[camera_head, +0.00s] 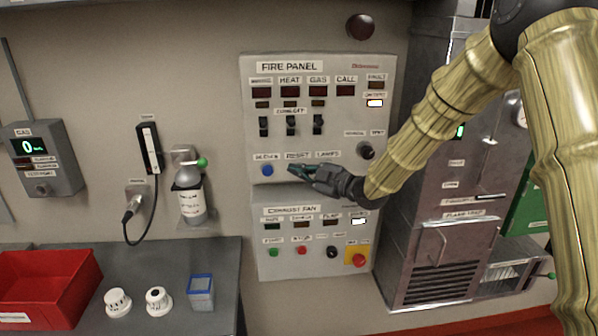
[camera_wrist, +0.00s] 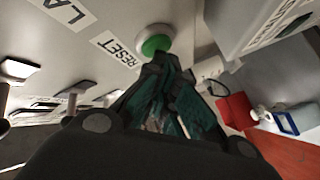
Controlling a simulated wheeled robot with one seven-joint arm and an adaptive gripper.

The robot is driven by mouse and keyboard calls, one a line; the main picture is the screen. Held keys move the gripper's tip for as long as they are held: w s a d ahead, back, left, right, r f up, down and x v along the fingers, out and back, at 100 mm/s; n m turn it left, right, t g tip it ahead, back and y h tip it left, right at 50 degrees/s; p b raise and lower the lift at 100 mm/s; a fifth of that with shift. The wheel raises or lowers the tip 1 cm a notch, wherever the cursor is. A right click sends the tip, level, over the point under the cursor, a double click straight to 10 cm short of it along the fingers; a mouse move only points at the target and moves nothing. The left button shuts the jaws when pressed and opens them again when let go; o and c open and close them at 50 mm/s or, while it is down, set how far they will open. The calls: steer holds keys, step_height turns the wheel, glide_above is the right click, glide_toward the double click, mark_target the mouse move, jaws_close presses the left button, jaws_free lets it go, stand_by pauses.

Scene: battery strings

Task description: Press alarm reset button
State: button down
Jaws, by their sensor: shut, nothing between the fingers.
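The fire panel (camera_head: 375,118) is a pale wall box with rows of labels, lamps and switches. The RESET label (camera_head: 297,155) sits in its lower row. In the wrist view a green round button (camera_wrist: 155,45) in a white collar stands beside the RESET label (camera_wrist: 116,47). My gripper (camera_head: 292,170) is shut and empty at the panel's lower row, and hides that button in the head view. In the wrist view the closed fingertips (camera_wrist: 163,62) are right at the green button and overlap its lower edge. I cannot tell whether they touch or press it.
A blue button (camera_head: 267,170) is just left of my fingertips. The exhaust fan box (camera_head: 265,262) is below, with small buttons and a red knob (camera_head: 358,260) on yellow. A grey cabinet (camera_head: 440,200) stands at right. A red bin (camera_head: 50,285) sits on the left bench.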

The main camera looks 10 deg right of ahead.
stand_by(0.6)
steer(key=shift+s+b, duration=0.35)
steer(key=shift+s, duration=0.65)
steer(key=s+b, duration=0.1)
steer(key=s, duration=0.4)
stand_by(0.6)
